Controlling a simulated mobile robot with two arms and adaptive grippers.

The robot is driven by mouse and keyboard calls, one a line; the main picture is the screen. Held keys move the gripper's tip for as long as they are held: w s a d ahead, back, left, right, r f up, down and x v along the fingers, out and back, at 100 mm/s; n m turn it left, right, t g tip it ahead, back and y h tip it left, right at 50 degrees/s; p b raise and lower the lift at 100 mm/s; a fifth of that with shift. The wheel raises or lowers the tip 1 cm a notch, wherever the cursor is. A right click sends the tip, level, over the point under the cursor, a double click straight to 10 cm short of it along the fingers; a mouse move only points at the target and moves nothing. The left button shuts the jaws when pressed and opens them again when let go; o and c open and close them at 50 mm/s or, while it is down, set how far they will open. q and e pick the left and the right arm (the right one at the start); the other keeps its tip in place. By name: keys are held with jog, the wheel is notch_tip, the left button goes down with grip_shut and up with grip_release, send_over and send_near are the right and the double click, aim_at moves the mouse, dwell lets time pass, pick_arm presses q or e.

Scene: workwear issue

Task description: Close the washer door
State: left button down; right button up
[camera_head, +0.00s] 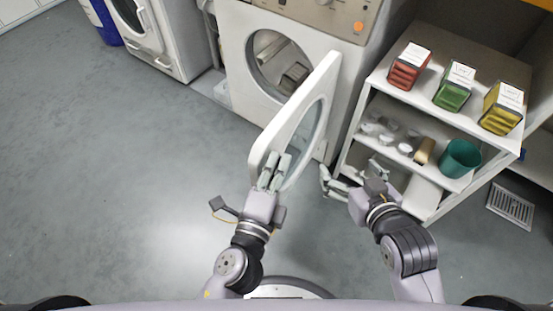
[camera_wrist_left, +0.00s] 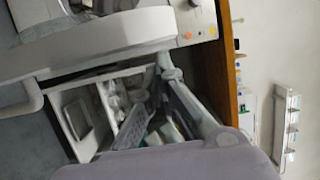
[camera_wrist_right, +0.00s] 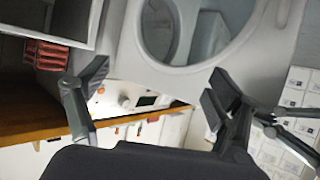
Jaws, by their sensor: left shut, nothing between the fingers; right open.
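The washer (camera_head: 240,60) stands at the top centre of the head view with its round opening (camera_head: 278,62) uncovered. Its white door (camera_head: 318,85) with a round glass stands wide open, swung out toward me. My left gripper (camera_head: 274,168) is shut and empty at the door's near edge; I cannot tell whether it touches the door. My right gripper (camera_head: 350,178) is open and empty, to the right of the door and in front of the shelf.
A white shelf unit (camera_head: 432,58) stands right of the washer, with red (camera_head: 408,68), green (camera_head: 453,90) and yellow (camera_head: 500,108) boxes on top and a green cup (camera_head: 460,158) below. Another machine (camera_head: 160,40) stands at the upper left. The floor at left is clear.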

jog(key=shift+s+f, duration=0.15)
jog(key=shift+f, duration=0.05)
jog(key=shift+d, duration=0.1)
